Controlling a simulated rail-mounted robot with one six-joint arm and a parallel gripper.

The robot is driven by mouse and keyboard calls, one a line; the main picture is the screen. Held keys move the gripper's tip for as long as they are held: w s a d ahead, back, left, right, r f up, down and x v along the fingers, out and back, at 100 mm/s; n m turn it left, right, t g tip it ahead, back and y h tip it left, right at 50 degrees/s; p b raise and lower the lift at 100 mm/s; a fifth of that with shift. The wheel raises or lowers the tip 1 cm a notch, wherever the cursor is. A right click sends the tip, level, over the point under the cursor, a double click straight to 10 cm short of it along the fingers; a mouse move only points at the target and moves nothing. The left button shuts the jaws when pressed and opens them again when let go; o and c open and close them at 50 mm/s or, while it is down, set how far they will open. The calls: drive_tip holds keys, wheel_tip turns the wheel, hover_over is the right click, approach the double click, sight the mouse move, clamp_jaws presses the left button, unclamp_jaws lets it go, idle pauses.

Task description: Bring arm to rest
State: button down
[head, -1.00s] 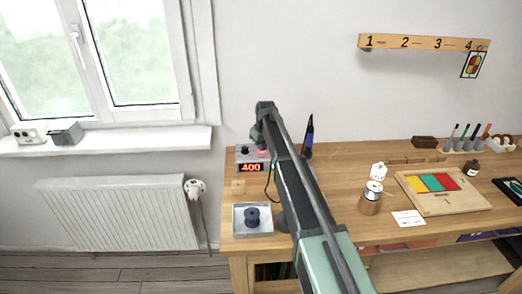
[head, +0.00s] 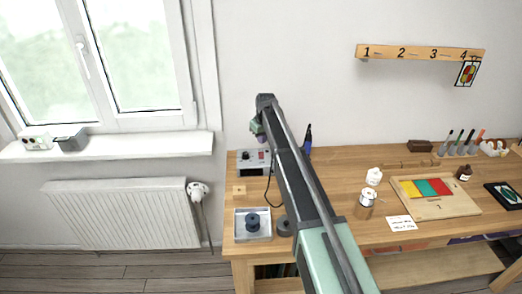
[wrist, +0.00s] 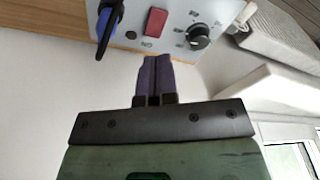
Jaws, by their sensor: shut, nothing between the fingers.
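My arm reaches up and away across the left part of the workbench (head: 330,170) in the head view. My gripper (head: 261,139) hangs at its far end, just above the grey control box (head: 247,169). In the wrist view the two dark purple fingers of my gripper (wrist: 155,62) lie together with nothing between them. They point at the front panel of the control box (wrist: 185,20), which has a red switch (wrist: 156,21) and a black knob (wrist: 200,37). I cannot tell the exact gap between fingertips and panel. The box's display is dark.
A tray with a dark spool (head: 252,222) is at the bench's left front. A numbered rail (head: 420,53) hangs on the wall.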

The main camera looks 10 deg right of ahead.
drive_tip(key=shift+f, duration=0.1)
drive_tip(key=s+m+g, duration=0.1)
drive_tip(key=s+m, duration=0.3)
drive_tip(key=s, duration=3.9)
drive_tip(key=shift+s+m+g+h, duration=0.25)
drive_tip(key=shift+m+g+h, duration=0.05)
drive_tip(key=shift+m+h, duration=0.1)
